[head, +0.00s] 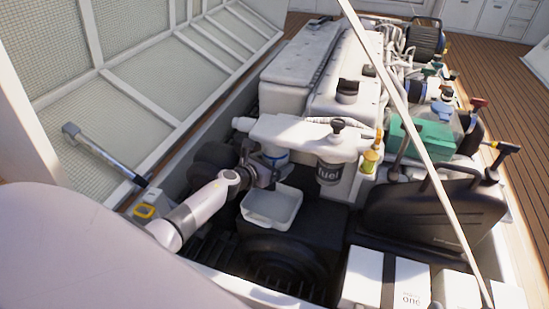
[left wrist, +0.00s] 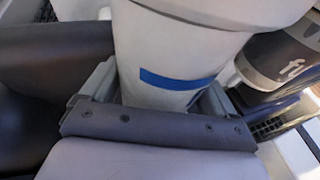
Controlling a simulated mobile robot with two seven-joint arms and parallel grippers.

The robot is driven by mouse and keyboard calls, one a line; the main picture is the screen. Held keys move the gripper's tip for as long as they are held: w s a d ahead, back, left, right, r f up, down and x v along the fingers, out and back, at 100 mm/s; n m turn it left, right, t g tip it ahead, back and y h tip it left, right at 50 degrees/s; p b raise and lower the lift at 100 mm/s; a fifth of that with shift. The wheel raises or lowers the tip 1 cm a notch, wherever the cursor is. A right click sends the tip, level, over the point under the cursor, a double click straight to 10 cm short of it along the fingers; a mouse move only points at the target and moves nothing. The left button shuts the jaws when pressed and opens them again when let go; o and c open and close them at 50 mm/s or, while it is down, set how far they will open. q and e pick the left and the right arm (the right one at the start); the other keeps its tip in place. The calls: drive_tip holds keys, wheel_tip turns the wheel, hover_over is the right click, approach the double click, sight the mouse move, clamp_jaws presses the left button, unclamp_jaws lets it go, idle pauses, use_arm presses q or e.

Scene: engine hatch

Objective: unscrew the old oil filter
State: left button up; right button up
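The oil filter (head: 275,157) is a white canister with a blue band, hanging under the white housing in the head view. In the left wrist view the filter (left wrist: 165,60) fills the middle, its blue stripe facing me. My left gripper (head: 262,172) reaches it from the left. Its dark fingers (left wrist: 160,95) lie along both sides of the filter, with no clear gap seen; the filter body hides part of them. My right gripper is in neither view.
A white tray (head: 271,208) sits just below the filter. The fuel filter (head: 330,174) hangs close on the right and also shows in the left wrist view (left wrist: 285,58). A black jerrycan (head: 440,215) stands further right. A thin pole (head: 405,110) crosses the engine bay.

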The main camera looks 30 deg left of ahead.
use_arm(q)
drive_tip(key=shift+o, duration=0.8)
drive_tip(key=shift+d+r+n+y+p, duration=0.1)
drive_tip(key=shift+r+n+y+p, duration=0.1)
drive_tip(key=shift+n+y+p, duration=0.5)
drive_tip(key=shift+f+n+y+p, duration=0.15)
drive_tip(key=shift+n+y+p, duration=0.5)
drive_tip(key=shift+y, duration=0.45)
